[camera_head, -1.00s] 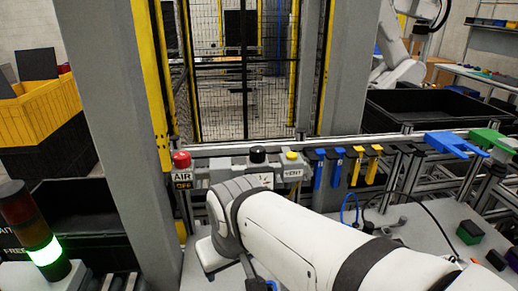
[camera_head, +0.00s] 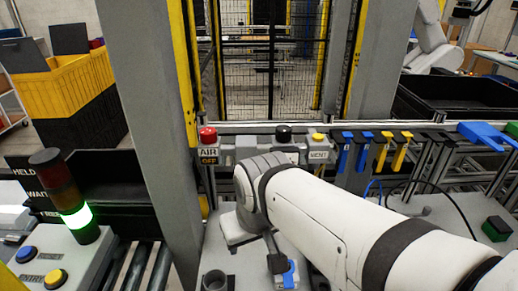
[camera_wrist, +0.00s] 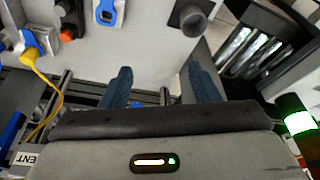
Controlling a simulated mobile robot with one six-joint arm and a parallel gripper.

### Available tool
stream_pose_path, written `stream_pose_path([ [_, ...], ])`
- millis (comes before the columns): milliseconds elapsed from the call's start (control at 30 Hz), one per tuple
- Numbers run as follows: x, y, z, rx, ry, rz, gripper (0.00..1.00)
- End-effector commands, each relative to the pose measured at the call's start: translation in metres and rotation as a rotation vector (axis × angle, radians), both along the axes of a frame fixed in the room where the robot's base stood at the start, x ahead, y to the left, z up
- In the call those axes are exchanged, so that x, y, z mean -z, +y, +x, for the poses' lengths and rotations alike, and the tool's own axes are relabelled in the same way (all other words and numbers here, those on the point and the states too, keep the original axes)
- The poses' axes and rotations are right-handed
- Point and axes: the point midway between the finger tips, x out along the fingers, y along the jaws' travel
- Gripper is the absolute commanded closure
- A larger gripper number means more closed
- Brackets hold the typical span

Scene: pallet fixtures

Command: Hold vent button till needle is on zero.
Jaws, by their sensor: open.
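The vent button (camera_head: 318,137) is a yellow cap on a grey housing above a VENT label, on the rail in the head view. Part of that label (camera_wrist: 28,158) shows at the lower left of the wrist view; the button does not show there. I cannot make out a gauge needle; my arm covers the area below the buttons. My gripper (camera_wrist: 162,82) is open in the wrist view, with two blue fingers apart and nothing between them. I see no contact with the button.
A red AIR OFF knob (camera_head: 208,135) and a black knob (camera_head: 284,133) stand left of the vent button. Blue and yellow tools (camera_head: 365,150) hang to its right. A grey cup (camera_head: 214,281) stands on the bench. A stack light (camera_head: 68,195) glows green at left.

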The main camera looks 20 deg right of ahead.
Motion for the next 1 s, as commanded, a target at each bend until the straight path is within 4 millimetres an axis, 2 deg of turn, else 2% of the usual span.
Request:
stream_pose_path([
  [67, 0.0000, 0.0000, 0.0000, 0.000, 0.000, 0.000, 0.51],
  [667, 0.0000, 0.0000, 0.0000, 0.000, 0.000, 0.000, 1.00],
  [1000, 0.0000, 0.0000, 0.0000, 0.000, 0.000, 0.000, 1.00],
])
